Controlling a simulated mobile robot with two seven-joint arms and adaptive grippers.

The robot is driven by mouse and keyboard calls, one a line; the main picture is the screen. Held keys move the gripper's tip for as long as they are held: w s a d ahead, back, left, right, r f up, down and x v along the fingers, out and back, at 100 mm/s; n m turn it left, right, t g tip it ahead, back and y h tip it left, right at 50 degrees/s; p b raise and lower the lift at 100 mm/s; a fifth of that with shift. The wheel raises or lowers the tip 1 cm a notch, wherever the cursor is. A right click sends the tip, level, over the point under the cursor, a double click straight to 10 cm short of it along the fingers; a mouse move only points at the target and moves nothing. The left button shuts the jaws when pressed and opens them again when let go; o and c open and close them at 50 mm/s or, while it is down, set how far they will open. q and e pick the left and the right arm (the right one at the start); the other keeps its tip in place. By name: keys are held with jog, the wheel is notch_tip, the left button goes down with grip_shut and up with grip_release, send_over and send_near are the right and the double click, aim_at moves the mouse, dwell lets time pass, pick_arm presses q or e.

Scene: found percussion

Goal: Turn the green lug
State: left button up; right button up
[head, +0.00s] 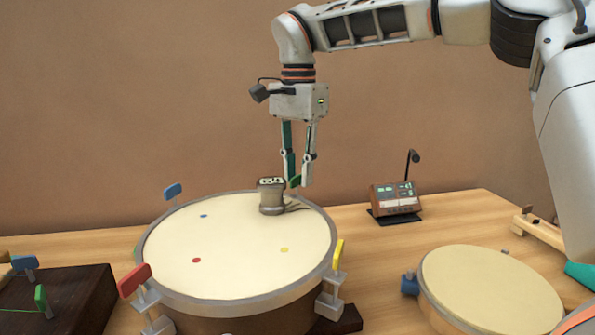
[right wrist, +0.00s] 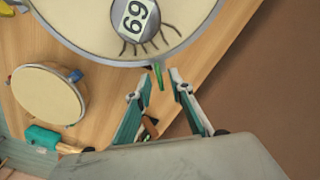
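The large drum (head: 172,255) stands on the table with coloured lugs around its rim. The green lug (head: 296,181) is at its far right edge, partly hidden by my right gripper (head: 299,183). In the right wrist view the green lug (right wrist: 159,76) stands upright between the two fingertips of my right gripper (right wrist: 159,74), with a gap on each side. The right gripper is open and points down from above the far rim. My left gripper is in neither view.
Red (head: 134,280), blue (head: 173,191) and yellow (head: 339,253) lugs stand on the rim. A smaller drum (head: 490,290), a box with a microphone (head: 395,198) and a dark block (head: 75,295) stand around.

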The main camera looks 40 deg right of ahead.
grip_shut()
jog(key=shift+m, duration=0.4)
